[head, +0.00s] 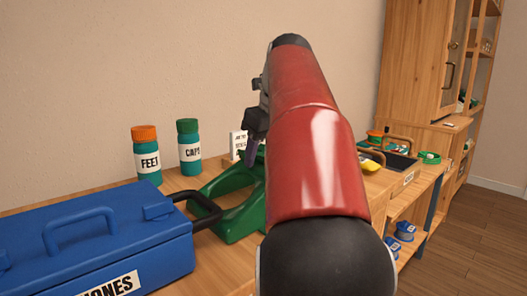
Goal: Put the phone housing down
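A green, hollow, sloped shell (222,202), which looks like the phone housing, is at the bench top behind the blue case. My red arm hides its right side. Part of my gripper (250,150) shows at the left edge of my arm, pointing down just over the top of the green shell. Its fingertips are mostly hidden, so I cannot tell whether they touch or hold the shell. I also cannot tell whether the shell rests fully on the bench.
A blue case (100,240) with a black handle fills the front left. Bottles labelled FEET (147,160) and CAPS (189,153) stand behind it. A small white card (238,145) stands near my gripper. A dark tray (400,161) and blue spools (404,231) are at right.

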